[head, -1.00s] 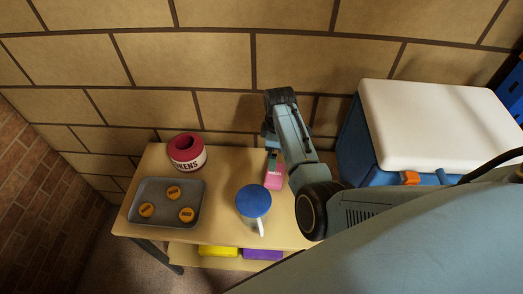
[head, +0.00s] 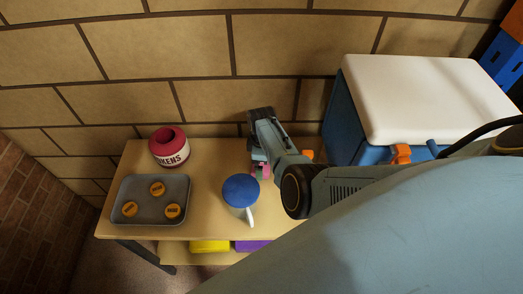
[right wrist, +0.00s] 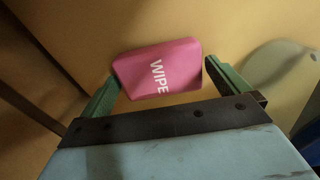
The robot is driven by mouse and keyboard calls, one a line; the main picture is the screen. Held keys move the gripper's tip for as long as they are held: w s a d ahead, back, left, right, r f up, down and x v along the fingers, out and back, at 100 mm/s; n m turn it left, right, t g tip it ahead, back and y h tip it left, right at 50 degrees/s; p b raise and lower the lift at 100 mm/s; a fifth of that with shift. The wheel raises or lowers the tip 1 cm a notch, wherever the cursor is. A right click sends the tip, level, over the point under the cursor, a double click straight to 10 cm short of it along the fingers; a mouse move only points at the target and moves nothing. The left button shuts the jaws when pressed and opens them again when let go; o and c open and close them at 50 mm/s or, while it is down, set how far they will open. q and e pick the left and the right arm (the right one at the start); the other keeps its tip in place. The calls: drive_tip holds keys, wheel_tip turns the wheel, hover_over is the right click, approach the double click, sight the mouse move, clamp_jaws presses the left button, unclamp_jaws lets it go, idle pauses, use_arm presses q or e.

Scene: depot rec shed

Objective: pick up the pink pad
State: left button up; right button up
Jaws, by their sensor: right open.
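The pink pad (right wrist: 158,70) lies on the wooden table and carries the white letters "WIPE" in the right wrist view. In the head view only a small part of the pad (head: 262,170) shows, the rest hidden by my right arm. My right gripper (right wrist: 160,82) is open, with one green finger on each side of the pad's near part. The right finger looks very close to the pad's edge; I cannot tell whether it touches. In the head view my right gripper (head: 259,168) is mostly hidden behind its own wrist. My left gripper is not in view.
A blue-lidded mug (head: 241,190) stands just left of my right arm. A grey tray (head: 183,215) with three orange discs and a red pot (head: 169,147) are further left. A blue cooler with a white lid (head: 425,100) stands at the right. The brick wall (head: 200,60) is close behind.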

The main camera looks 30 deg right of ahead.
drive_tip(key=c, duration=0.7)
drive_tip(key=shift+r, duration=0.1)
wheel_tip(320, 180, up, 10)
drive_tip(key=p, duration=0.3)
